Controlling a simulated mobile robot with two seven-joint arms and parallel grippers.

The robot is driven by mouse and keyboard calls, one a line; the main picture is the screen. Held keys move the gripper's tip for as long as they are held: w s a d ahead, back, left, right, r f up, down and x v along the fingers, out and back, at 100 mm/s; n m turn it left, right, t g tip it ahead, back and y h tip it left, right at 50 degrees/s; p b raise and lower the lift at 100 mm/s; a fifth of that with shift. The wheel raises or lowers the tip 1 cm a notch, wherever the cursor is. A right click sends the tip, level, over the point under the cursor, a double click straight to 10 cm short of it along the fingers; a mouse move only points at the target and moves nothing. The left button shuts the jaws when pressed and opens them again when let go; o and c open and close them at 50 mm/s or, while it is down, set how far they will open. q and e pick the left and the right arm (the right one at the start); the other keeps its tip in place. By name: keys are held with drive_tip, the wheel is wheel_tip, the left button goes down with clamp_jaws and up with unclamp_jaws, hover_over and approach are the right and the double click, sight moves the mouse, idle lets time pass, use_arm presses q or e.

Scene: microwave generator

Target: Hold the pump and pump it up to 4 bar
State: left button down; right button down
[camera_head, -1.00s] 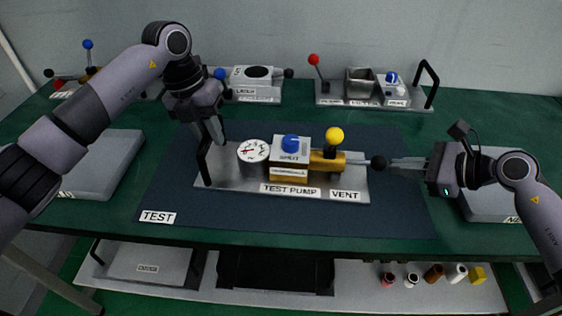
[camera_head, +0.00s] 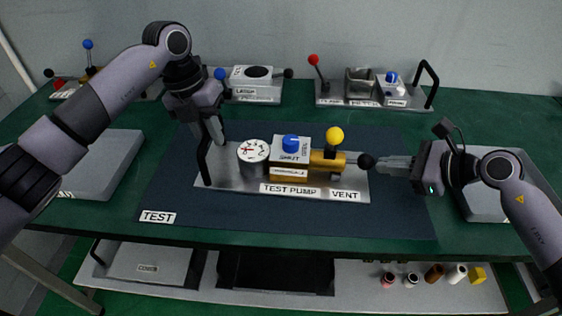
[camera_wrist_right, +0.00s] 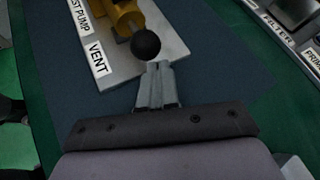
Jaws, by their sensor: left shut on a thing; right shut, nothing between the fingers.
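The test pump (camera_head: 290,172) stands on a grey plate on the dark blue mat, with a round gauge (camera_head: 253,150), a blue knob, a yellow ball and brass body. The gauge needle is too small to read surely. My left gripper (camera_head: 207,140) is shut on the black handle (camera_head: 204,164) at the plate's left end. The pump's black ball knob (camera_head: 367,161) is at the right end of the rod. My right gripper (camera_head: 382,163) is shut and empty, its fingertips against or just beside the ball. The ball (camera_wrist_right: 146,44) is just ahead of the fingertips in the right wrist view.
Devices with levers stand along the back of the table, including a lamp unit (camera_head: 256,84) and a filter and primer unit (camera_head: 372,90). Grey pads lie at left (camera_head: 103,165) and right (camera_head: 490,185). A shelf below holds small coloured parts. The front of the mat (camera_head: 300,218) is clear.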

drive_tip(key=shift+a, duration=0.3)
drive_tip(key=shift+a, duration=0.4)
drive_tip(key=shift+s+d, duration=0.1)
drive_tip(key=shift+d, duration=2.95)
drive_tip(key=shift+a, duration=1.55)
